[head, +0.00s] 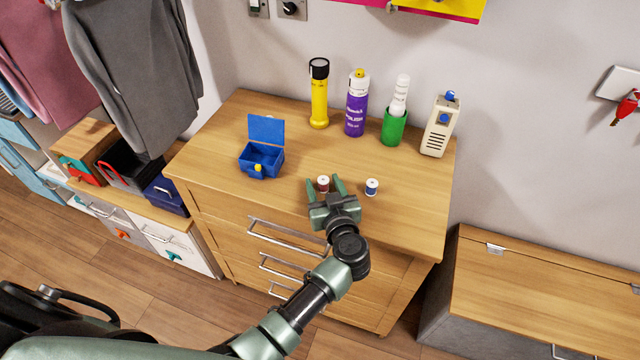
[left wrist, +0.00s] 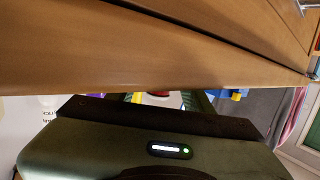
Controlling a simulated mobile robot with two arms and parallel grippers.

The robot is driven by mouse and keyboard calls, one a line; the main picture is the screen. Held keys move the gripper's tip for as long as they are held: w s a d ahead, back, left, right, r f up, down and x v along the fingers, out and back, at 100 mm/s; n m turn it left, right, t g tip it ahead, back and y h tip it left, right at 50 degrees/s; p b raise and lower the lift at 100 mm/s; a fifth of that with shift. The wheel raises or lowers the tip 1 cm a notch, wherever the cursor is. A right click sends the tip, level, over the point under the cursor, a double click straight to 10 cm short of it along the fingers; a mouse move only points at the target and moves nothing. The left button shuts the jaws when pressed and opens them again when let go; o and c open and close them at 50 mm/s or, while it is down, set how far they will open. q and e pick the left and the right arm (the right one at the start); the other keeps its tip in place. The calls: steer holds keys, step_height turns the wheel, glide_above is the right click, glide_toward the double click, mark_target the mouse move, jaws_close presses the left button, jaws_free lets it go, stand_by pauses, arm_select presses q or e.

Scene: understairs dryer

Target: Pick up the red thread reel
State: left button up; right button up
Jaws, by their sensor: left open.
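The red thread reel (head: 323,184), small with a white top, stands on the wooden dresser top (head: 300,122) near its front edge. My left gripper (head: 324,181) is open at the dresser's front, with one finger on each side of the reel; I cannot tell whether either finger touches it. In the left wrist view a red and white piece of the reel (left wrist: 160,95) shows beyond the gripper body, mostly hidden. A blue thread reel (head: 372,186) stands just right of the gripper. My right gripper is not in view.
A blue open-lidded box (head: 262,158) sits to the left. A yellow flashlight (head: 319,95), purple spray can (head: 356,105), green cup (head: 394,126) and beige device (head: 440,126) stand along the back. The middle of the top is clear. Drawer handles (head: 285,240) stick out in front.

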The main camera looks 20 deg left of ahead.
mark_target(323, 180)
arm_select(q)
steer(key=shift+w+a+f, duration=0.25)
steer(key=shift+w, duration=0.25)
steer(key=shift+s+d+r, duration=0.1)
steer(key=shift+s+r, duration=0.1)
steer(key=shift+c, duration=1.2)
steer(key=shift+s, duration=0.1)
steer(key=c, duration=0.5)
jaws_close()
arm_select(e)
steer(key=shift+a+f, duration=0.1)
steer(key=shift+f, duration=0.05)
